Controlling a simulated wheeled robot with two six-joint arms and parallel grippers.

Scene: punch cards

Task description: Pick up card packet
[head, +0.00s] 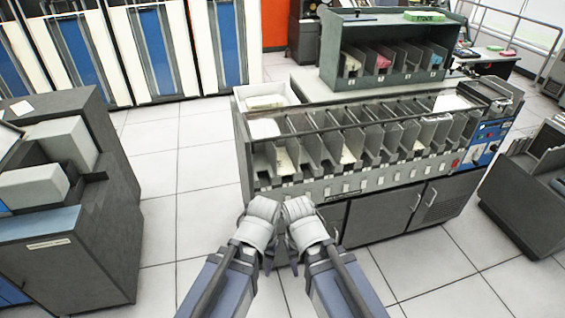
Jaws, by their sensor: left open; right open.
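Cream card packets stand in several pockets of the grey card sorter (375,182), such as one packet (283,158) in a left pocket and another packet (347,155) near the middle. More cards, including a reddish packet (383,62), sit in the compartments of the dark green rack (340,72) on top. My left gripper (263,210) and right gripper (297,210) are side by side in front of the sorter's lower left front. Both are open, and I see nothing held. Their fingers are small and partly hidden by the wrists.
A white tray (265,94) is at the sorter's back left corner. A green box (424,16) lies on the rack. A dark grey machine (75,240) stands at left and another dark unit (528,195) at right. Tiled floor (185,205) is clear between the left machine and the sorter.

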